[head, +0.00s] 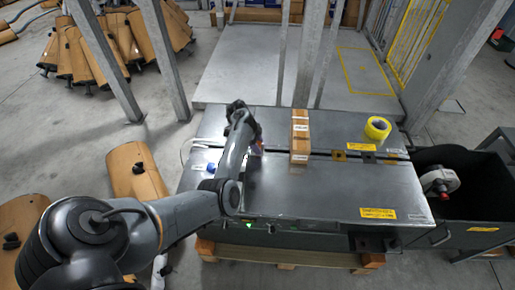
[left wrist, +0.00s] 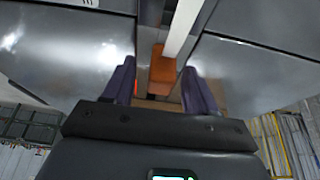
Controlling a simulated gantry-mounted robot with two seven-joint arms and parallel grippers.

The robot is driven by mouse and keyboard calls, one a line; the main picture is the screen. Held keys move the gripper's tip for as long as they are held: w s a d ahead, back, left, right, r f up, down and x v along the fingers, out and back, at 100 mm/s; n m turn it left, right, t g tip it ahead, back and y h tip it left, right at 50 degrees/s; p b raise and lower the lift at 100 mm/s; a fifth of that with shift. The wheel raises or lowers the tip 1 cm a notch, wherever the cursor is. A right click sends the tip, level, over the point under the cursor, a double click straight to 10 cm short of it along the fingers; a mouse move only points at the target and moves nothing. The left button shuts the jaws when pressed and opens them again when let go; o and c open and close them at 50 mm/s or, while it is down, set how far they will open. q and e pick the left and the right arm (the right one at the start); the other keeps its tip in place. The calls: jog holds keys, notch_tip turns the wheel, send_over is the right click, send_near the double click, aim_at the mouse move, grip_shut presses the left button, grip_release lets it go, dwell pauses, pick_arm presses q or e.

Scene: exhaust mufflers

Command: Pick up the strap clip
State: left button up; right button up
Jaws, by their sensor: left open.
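My left gripper (head: 257,148) is low over the metal table, left of the cardboard box. In the left wrist view its two purple fingers (left wrist: 158,72) are apart, so it is open. An orange-brown block (left wrist: 162,72) shows between and beyond the fingers; I cannot tell whether it is within reach or touched. I cannot clearly make out a strap clip; my arm hides part of the table. My right gripper is not in view.
The metal table (head: 330,190) has a dark groove across it. A cardboard box (head: 300,136) stands right of my gripper, a yellow tape roll (head: 378,128) farther right. A small blue object (head: 211,168) lies at left. A dark bin (head: 465,195) stands at right.

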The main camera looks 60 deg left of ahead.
pick_arm(q)
jog(key=c, duration=1)
